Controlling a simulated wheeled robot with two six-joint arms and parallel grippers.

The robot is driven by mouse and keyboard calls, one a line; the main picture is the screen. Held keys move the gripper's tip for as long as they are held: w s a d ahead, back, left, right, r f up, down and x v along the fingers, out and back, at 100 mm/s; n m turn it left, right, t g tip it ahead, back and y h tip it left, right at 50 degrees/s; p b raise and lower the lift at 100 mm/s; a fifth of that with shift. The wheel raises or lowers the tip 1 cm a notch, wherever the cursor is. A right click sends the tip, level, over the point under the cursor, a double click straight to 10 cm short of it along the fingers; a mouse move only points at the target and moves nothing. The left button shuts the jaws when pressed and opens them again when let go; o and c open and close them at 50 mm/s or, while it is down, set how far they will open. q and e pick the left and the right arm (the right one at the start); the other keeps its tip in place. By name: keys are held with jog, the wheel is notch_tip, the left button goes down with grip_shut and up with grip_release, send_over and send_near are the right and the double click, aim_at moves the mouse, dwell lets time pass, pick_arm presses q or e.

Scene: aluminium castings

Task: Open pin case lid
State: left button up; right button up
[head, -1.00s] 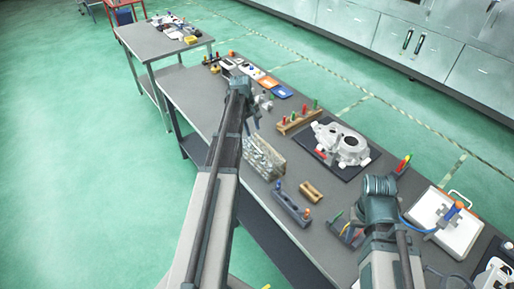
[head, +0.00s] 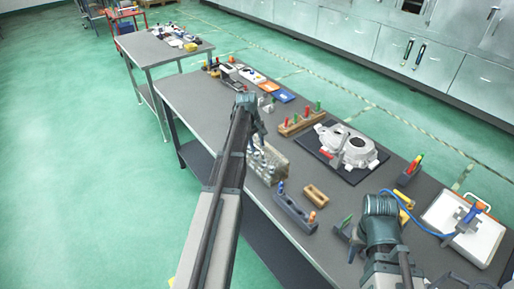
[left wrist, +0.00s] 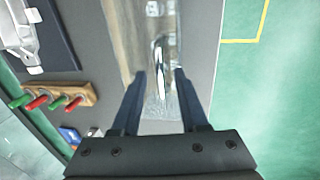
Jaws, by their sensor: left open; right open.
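The pin case (head: 270,169), a box with wooden-looking sides and a pale, glassy top, lies near the table's front edge in the head view. In the left wrist view the case (left wrist: 128,32) runs lengthwise under my left gripper (left wrist: 160,74), with a shiny metal handle (left wrist: 158,52) on its top. My left gripper, also in the head view (head: 261,136), is open, with its fingertips on either side of the handle's near end. I cannot tell whether they touch it. My right gripper (head: 349,238) is open and empty, low over the table at the right.
A grey pin block (head: 292,212) and a small wooden block (head: 315,196) lie right of the case. Behind stand a wooden rack with coloured pegs (head: 296,125) and an aluminium casting (head: 350,148) on a black mat (head: 364,175). A white tray (head: 480,240) lies far right.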

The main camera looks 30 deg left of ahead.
pick_arm(q)
grip_shut()
dwell(1.4)
